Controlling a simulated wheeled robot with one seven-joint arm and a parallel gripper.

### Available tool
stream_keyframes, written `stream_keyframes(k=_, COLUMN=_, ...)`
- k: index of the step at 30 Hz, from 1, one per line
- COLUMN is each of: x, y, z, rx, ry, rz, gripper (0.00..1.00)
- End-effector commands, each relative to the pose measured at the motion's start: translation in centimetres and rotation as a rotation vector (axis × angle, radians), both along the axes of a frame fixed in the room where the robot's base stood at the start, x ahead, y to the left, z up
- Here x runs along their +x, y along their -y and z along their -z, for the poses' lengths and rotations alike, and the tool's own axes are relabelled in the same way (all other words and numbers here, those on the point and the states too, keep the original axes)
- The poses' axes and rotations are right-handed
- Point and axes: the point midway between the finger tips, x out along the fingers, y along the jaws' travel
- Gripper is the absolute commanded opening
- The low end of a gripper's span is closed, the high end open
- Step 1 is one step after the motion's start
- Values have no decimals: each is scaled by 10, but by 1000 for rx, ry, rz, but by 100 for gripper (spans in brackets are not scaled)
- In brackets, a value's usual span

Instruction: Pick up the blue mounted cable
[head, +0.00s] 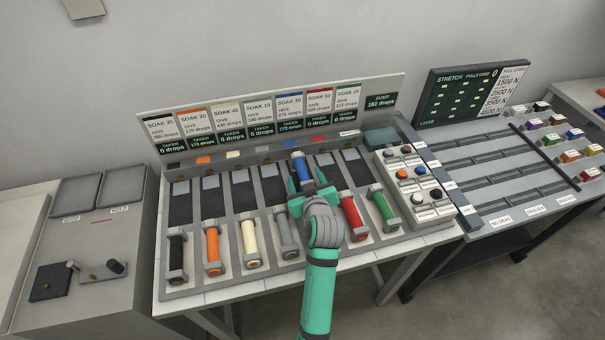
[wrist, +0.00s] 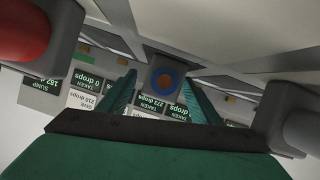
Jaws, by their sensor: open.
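The blue mounted cable (head: 302,169) is in the fifth lane of the rack, farther back than the other cables. Its lower part is hidden behind my gripper. In the wrist view its round end (wrist: 165,79) shows as a blue ring with a brown centre in a grey mount. My gripper (head: 306,179) is open, with its green fingers on either side of the cable in the head view. In the wrist view the fingers (wrist: 160,92) also flank the cable's end. I cannot tell whether they touch it.
Black (head: 176,255), orange (head: 212,247), cream (head: 250,241) and grey (head: 287,234) cables sit left of my arm. Red (head: 352,217) and green (head: 383,208) ones sit right. A label board (head: 260,108) stands behind. A stretch rig (head: 500,160) is at the right.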

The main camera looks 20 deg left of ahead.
Motion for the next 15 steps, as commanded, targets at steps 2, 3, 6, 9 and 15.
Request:
stream_keyframes(k=2, x=1, y=-1, z=0, rx=0, ry=0, rz=0, gripper=58)
stream_keyframes(k=3, x=0, y=-1, z=0, rx=0, ry=0, rz=0, gripper=58)
stream_keyframes(k=6, x=0, y=0, z=0, rx=0, ry=0, rz=0, gripper=58)
stream_keyframes(k=9, x=0, y=0, z=0, rx=0, ry=0, rz=0, gripper=34)
stream_keyframes(k=15, x=0, y=0, z=0, rx=1, ry=1, rz=0, gripper=6)
